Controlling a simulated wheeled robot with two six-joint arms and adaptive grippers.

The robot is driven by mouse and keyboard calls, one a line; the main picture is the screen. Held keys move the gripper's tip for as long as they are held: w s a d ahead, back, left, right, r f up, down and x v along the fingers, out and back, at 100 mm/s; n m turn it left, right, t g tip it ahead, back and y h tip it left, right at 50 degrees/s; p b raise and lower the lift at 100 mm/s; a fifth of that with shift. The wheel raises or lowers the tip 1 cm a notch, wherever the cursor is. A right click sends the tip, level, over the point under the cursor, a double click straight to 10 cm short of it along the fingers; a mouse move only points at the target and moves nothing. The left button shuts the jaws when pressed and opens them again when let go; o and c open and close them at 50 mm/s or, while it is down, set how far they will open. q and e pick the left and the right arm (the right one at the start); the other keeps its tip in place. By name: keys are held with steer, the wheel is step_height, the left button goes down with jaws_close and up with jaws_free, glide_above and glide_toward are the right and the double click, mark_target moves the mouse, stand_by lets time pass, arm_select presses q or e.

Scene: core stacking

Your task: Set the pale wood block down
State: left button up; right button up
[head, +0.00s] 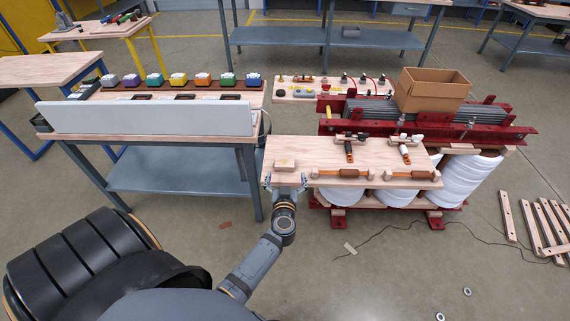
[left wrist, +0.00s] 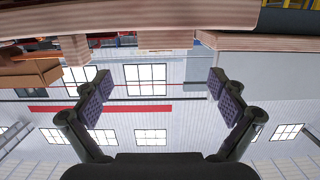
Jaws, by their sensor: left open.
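The pale wood block (head: 285,163) lies on the left end of a pale wooden board (head: 375,180) in the head view. In the upside-down left wrist view, a pale wood piece that looks like the block (left wrist: 165,39) shows beyond the fingers, against the board's edge. My left gripper (head: 286,181) is at the board's near edge, just on the near side of the block. In the left wrist view the left gripper (left wrist: 162,88) has its fingers wide apart with nothing between them. My right gripper is not in view.
Orange-handled tools (head: 341,174) lie along the board's front, with clamps (head: 349,147) behind. A cardboard box (head: 432,89) stands on the red rack at the back right. A grey panel (head: 145,117) fronts the left bench. White rolls (head: 465,180) stand below the board.

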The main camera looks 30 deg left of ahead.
mark_target(284, 166)
arm_select(q)
steer(key=shift+w+a+f, duration=0.15)
steer(key=shift+w+a, duration=0.2)
steer(key=shift+w, duration=0.25)
steer(key=x, duration=0.1)
steer(key=b+x, duration=0.1)
steer(key=x, duration=0.1)
steer(key=b+x, duration=0.1)
steer(key=x, duration=0.1)
steer(key=shift+s+a+f, duration=0.15)
steer(key=shift+a+f, duration=0.2)
steer(key=shift+r, duration=0.1)
steer(key=shift+s, duration=0.1)
